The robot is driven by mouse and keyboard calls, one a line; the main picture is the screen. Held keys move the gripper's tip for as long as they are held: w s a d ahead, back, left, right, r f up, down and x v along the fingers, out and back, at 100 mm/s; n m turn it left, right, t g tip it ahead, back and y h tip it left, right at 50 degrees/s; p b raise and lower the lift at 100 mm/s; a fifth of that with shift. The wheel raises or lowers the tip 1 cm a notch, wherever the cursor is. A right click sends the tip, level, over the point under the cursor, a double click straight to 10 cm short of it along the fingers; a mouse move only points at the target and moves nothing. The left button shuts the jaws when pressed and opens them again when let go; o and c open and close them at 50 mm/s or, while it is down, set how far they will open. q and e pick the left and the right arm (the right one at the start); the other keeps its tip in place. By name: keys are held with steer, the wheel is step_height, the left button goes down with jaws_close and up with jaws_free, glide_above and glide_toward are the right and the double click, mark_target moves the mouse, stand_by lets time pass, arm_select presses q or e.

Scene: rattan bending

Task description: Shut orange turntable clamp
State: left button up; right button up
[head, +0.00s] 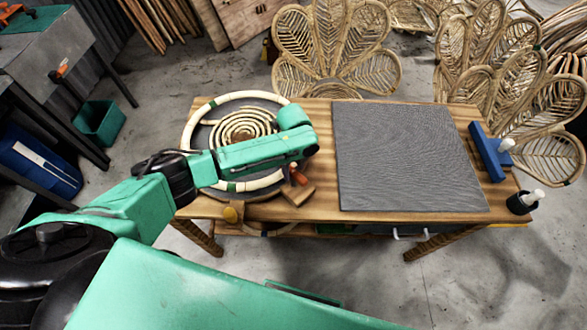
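The turntable (207,134) is a dark disc at the left of the wooden table, with a pale rattan ring (190,127) around its rim and a rattan spiral (238,128) in its middle. The orange clamp (299,177) is a small orange piece at the disc's front right, by a wooden block (297,193). My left arm reaches across the disc from the left. My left gripper (298,158) is at the arm's end, just above and behind the orange clamp. Its fingers are mostly hidden, and I cannot tell if they touch the clamp. My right gripper is out of view.
A dark grey mat (405,155) covers the table's right half. A blue tool (489,152) and a dark cup (521,203) are at the right edge. Woven chairs (335,50) stand close behind.

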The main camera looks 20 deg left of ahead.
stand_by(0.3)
arm_select(q)
step_height(320, 180, up, 14)
steer(key=b, duration=0.2)
steer(key=shift+r, duration=0.25)
steer(key=shift+s, duration=0.1)
